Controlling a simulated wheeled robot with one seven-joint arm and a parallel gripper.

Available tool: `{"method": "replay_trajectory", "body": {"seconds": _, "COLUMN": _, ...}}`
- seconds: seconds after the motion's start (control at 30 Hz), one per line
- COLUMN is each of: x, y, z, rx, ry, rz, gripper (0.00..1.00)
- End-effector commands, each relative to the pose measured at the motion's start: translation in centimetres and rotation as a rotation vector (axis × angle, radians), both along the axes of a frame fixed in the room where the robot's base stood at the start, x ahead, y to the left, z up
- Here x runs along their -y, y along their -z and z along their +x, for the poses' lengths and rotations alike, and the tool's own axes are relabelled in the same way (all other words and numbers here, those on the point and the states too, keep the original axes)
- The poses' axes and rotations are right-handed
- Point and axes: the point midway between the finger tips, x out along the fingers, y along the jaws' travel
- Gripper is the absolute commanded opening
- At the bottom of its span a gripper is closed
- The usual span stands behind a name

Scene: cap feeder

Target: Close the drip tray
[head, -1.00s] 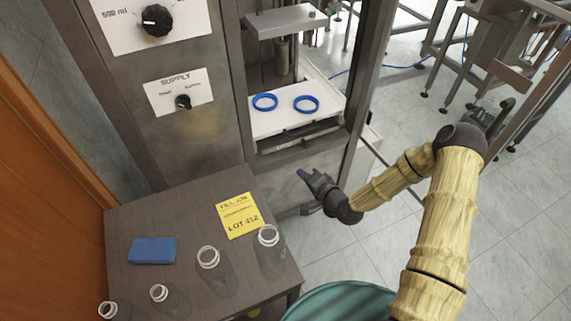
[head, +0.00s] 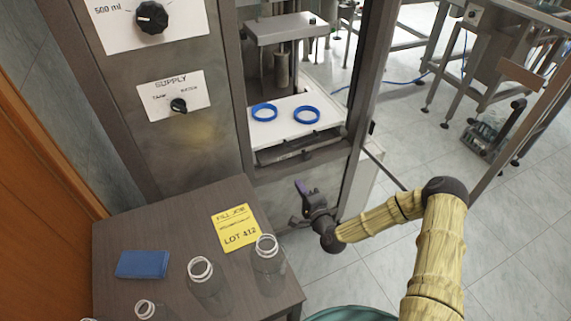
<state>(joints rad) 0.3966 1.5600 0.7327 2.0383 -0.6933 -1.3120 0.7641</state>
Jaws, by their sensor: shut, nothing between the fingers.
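The filling machine has a white platform (head: 286,126) with two blue rings, (head: 264,112) and (head: 306,115). Just under the platform is a dark, low tray-like front (head: 298,147), which looks like the drip tray. How far it stands out is hard to tell from this angle. My gripper (head: 301,187) is shut and empty. It is below that front, before the machine's lower metal panel, with its fingers pointing up. It appears apart from the tray.
A dark table (head: 180,240) at the lower left holds several clear bottles, such as one (head: 268,256) near its right edge, a yellow job card (head: 235,227) and a blue block (head: 142,264). A metal post (head: 368,95) rises right of the platform.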

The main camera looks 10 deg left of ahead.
Motion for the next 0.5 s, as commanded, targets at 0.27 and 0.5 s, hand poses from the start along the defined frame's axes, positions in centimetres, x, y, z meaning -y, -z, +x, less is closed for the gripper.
{"method": "replay_trajectory", "body": {"seconds": 0.27, "x": -2.8, "y": 0.0, "z": 4.0, "rx": 0.003, "ry": 0.000, "rz": -0.001, "gripper": 0.00}}
{"method": "replay_trajectory", "body": {"seconds": 0.5, "x": -5.0, "y": 0.0, "z": 7.2, "rx": 0.001, "ry": -0.001, "rz": 0.000, "gripper": 0.00}}
